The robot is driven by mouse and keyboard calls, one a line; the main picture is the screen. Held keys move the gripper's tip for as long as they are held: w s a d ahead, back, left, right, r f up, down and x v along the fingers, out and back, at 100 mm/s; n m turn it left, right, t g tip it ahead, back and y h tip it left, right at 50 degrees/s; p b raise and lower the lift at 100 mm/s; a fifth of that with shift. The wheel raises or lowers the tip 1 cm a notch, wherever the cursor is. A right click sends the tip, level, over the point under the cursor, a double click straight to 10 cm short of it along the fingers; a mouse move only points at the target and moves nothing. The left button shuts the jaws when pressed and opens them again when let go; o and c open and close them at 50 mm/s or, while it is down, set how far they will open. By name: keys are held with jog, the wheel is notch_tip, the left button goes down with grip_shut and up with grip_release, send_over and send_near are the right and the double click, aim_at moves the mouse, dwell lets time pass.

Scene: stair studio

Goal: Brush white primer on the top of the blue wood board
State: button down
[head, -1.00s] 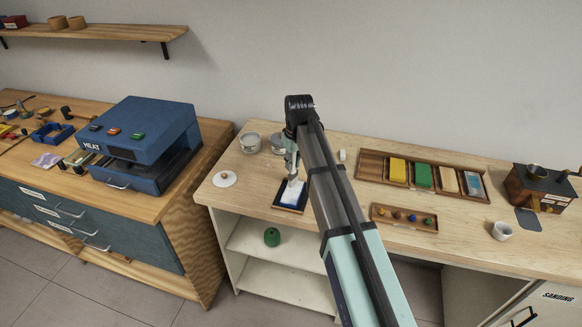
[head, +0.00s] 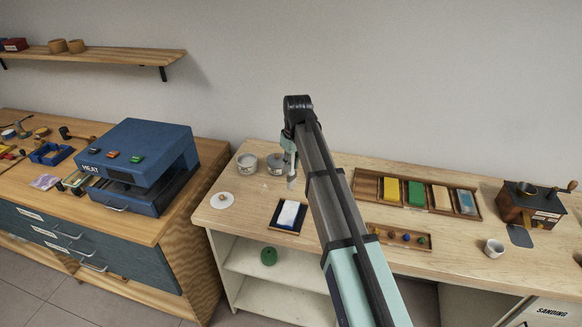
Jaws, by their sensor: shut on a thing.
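The blue wood board (head: 287,226) lies in a dark shallow tray (head: 273,224) near the front edge of the bench. White covers most of its visible top, with blue showing along the edges. My gripper (head: 290,168) is just behind the board and above the bench, shut on a brush (head: 292,183) whose pale lower end points down, clear of the board. The fingers are small and partly hidden by my arm. Two round tins stand behind and left: an open-looking one with pale contents (head: 247,166) and another (head: 277,164) close beside my gripper.
A white round lid with a knob (head: 222,201) lies left of the tray. Right of my arm are a wooden tray of coloured blocks (head: 375,192), a smaller peg tray (head: 385,243), a white cup (head: 493,248) and a grinder-like box (head: 530,207). A blue heat press (head: 140,160) stands left.

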jog(key=shift+r+p, duration=0.35)
jog(key=shift+r, duration=0.55)
jog(key=shift+a, duration=0.1)
